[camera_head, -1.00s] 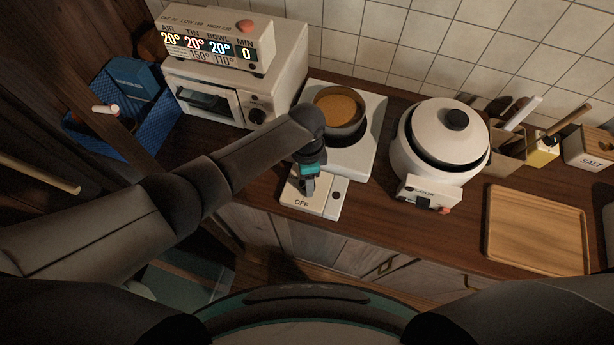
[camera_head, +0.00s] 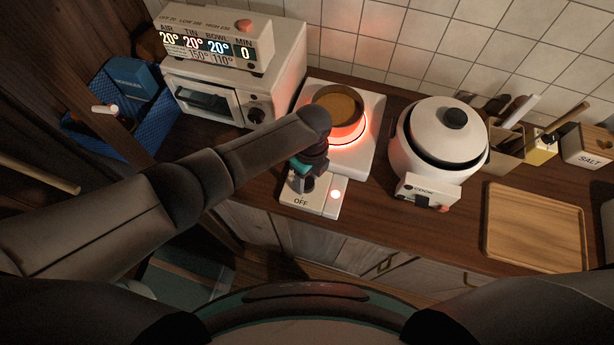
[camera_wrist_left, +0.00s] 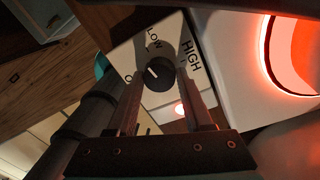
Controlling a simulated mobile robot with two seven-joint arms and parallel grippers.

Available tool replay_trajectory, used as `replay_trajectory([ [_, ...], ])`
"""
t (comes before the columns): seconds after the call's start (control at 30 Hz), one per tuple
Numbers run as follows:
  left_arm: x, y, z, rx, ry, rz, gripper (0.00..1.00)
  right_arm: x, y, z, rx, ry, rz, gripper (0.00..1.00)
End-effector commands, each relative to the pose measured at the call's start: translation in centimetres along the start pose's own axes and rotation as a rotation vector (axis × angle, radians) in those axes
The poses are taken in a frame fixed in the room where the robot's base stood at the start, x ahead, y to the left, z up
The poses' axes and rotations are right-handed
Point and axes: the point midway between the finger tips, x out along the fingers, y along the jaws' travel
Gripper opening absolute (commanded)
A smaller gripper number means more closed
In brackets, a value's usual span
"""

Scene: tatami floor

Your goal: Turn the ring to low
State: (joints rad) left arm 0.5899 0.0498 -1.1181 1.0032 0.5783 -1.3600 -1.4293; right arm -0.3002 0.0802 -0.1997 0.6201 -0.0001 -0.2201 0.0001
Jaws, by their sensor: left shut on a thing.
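The hot plate's ring (camera_head: 352,138) glows orange-red around the base of a pot (camera_head: 338,103) holding brown contents. The glow also shows in the left wrist view (camera_wrist_left: 268,62). In front, the white control panel (camera_head: 299,201) reads OFF at its front edge. My left gripper (camera_head: 303,184) is over the panel, shut on the dark round knob (camera_wrist_left: 155,73). The wrist view shows LOW and HIGH beside the knob; the OFF label is mostly hidden. The knob has a white pointer mark; its exact setting is hard to tell. My right gripper is out of view.
A white oven (camera_head: 220,98) with a display unit stands left, beside a blue basket (camera_head: 96,136). A white lidded cooker (camera_head: 408,150) stands close right of the ring. A wooden board (camera_head: 535,228) lies farther right. Bare counter lies between the panel and the cooker.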

Motion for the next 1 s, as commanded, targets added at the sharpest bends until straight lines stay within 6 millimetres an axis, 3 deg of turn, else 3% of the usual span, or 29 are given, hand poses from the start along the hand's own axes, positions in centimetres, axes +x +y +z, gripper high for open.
replay_trajectory([
  [0.4,0.06,0.09,-0.05,0.168,-0.010,0.002,0.00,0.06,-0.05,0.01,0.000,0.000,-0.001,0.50],
  [0.9,0.07,0.10,-0.06,0.185,-0.011,0.002,0.00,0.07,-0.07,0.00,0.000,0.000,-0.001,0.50],
  [0.93,0.07,0.10,-0.06,0.184,-0.011,0.002,0.52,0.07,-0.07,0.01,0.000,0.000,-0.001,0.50],
  [1.0,0.07,0.10,-0.06,0.184,-0.011,0.002,0.60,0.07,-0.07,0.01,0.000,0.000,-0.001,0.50],
])
